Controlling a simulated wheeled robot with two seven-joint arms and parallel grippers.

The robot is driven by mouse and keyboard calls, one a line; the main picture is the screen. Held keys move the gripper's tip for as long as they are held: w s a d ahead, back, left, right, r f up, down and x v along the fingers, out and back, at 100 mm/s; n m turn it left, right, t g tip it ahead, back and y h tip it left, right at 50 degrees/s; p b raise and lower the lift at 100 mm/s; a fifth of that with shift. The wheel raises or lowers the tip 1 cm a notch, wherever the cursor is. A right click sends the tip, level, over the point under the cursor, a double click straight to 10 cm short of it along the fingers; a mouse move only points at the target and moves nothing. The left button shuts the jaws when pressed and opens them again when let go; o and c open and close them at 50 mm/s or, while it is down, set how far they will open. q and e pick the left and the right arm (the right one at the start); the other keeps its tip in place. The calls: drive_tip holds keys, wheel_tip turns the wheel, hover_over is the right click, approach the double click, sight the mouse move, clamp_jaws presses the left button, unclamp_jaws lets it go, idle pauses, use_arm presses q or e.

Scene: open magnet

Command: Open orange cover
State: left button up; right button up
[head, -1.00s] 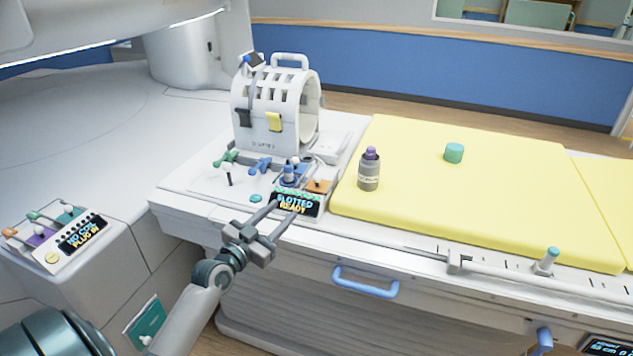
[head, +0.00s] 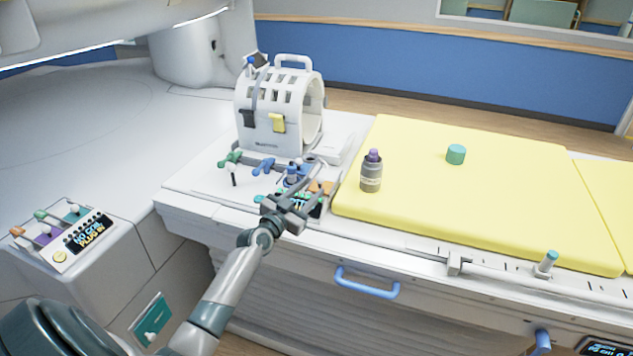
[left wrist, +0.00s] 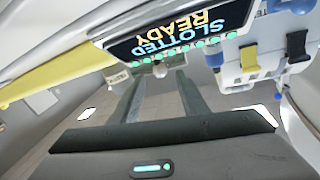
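A small orange cover (head: 315,187) sits on the small console with the display, beside the blue connector (head: 292,175) on the table's left end. My left gripper (head: 323,177) reaches over this console with its two fingers apart and nothing between them that I can make out. The fingers partly hide the orange cover and the display. In the left wrist view the two fingers (left wrist: 160,92) are apart below the display (left wrist: 165,35), which reads "SLOTTED READY". I cannot make out the orange cover there. My right gripper is not in view.
A white coil (head: 270,108) stands behind the console, with green (head: 231,159) and blue (head: 263,166) levers before it. A grey bottle (head: 371,172) and teal cylinder (head: 456,154) stand on the yellow pad (head: 500,190). A side panel (head: 70,240) at left also has an orange part (head: 17,231).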

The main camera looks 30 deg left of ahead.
sight(318, 182)
use_arm(q)
drive_tip(key=shift+w+a, duration=0.1)
drive_tip(key=shift+w, duration=2.3)
